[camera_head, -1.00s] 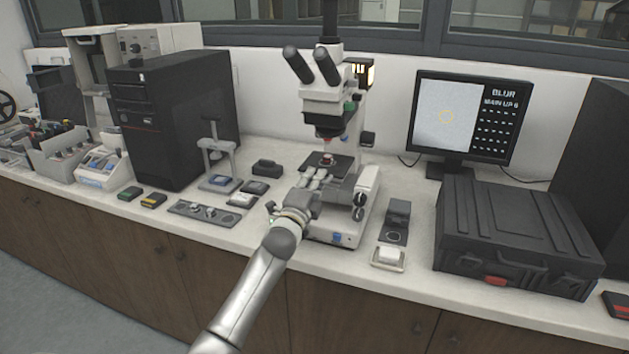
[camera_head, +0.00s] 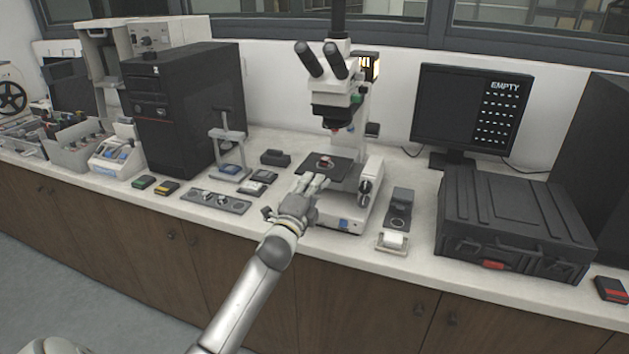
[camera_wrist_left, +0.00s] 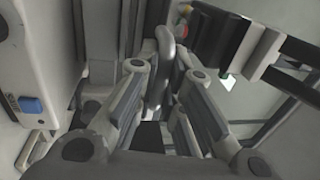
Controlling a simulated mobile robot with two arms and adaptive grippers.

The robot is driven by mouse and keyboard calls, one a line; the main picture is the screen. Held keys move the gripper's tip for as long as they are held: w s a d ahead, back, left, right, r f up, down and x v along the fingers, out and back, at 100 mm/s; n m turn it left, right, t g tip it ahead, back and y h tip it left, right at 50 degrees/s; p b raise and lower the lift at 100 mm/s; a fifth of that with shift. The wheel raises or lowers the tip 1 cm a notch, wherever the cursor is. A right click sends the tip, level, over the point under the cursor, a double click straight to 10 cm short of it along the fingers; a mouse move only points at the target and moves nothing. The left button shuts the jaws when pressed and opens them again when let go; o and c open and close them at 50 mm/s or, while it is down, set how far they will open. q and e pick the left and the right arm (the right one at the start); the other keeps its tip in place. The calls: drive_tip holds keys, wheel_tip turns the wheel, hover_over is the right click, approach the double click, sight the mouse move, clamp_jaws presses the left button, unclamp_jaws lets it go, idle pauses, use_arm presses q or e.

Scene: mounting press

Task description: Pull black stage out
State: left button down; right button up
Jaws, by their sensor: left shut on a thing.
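The black stage (camera_head: 340,171) is a flat dark plate on the microscope (camera_head: 346,200), below its objectives, with a small round reddish sample (camera_head: 325,162) on it. My left gripper (camera_head: 314,182) is at the stage's front left edge, its fingers shut on the stage. In the left wrist view a rounded grey bar (camera_wrist_left: 164,60) stands between the fingers; the exact contact is hard to make out. The sample sits left of the line under the objectives. My right gripper is not in view.
The monitor (camera_head: 474,110) reads EMPTY. A grey plate with round holders (camera_head: 215,200) lies left of my gripper.

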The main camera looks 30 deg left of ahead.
use_arm(q)
drive_tip(key=shift+a, duration=0.1)
drive_tip(key=c, duration=1.8)
unclamp_jaws()
drive_tip(key=shift+o, duration=1.4)
drive_tip(key=shift+a, duration=0.1)
drive_tip(key=v, duration=1.2)
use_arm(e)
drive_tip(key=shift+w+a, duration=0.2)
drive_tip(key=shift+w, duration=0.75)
use_arm(q)
drive_tip(key=shift+f, duration=0.15)
